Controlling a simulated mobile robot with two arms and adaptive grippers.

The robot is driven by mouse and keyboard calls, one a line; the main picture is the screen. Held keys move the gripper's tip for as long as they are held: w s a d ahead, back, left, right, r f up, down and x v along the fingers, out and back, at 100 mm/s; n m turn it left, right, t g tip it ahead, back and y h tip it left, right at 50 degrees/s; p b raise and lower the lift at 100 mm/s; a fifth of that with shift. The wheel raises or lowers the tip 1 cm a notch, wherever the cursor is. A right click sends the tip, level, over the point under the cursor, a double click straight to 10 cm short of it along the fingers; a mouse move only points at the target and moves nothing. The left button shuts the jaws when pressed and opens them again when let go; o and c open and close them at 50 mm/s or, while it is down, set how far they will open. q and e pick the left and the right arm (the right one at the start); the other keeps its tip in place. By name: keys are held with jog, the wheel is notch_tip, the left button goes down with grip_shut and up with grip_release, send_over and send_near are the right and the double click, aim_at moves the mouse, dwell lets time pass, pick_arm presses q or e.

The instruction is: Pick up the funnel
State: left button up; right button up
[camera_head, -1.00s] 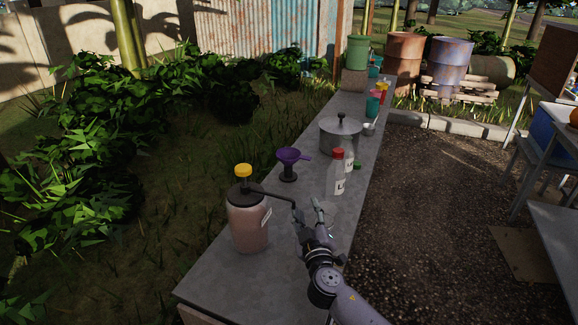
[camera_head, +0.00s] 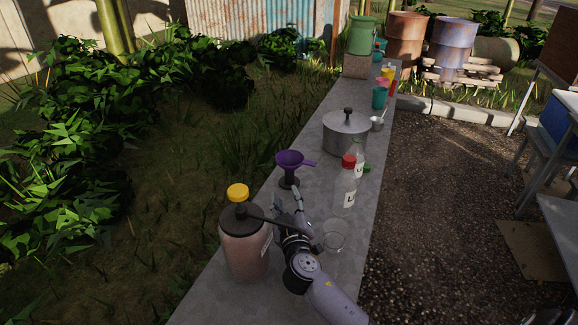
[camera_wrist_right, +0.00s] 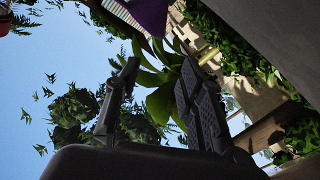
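The purple funnel (camera_head: 290,159) sits upright on a dark stand-like base on the long grey table, its handle pointing right. My right gripper (camera_head: 287,196) is just in front of the funnel, low over the table, with its fingers pointing toward it. In the right wrist view the two fingers (camera_wrist_right: 160,90) are apart with nothing between them. Purple of the funnel (camera_wrist_right: 151,14) shows at the top edge of that view, beyond the fingertips; the rest of it is cut off. My left gripper is not in view.
A large yellow-capped jar (camera_head: 243,245) stands close left of my right gripper. A red-capped bottle (camera_head: 348,186) and an empty glass (camera_head: 334,240) stand to its right. A lidded pot (camera_head: 345,135) is behind. The table (camera_head: 325,277) has a little bare room around the funnel.

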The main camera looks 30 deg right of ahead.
send_near(279, 162)
jog(key=b+x, duration=0.2)
jog(key=x, duration=0.8)
jog(key=shift+w, duration=0.1)
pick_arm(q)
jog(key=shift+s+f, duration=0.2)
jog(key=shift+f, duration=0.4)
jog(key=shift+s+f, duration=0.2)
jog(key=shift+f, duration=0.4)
pick_arm(e)
jog(key=shift+c, duration=0.3)
grip_shut()
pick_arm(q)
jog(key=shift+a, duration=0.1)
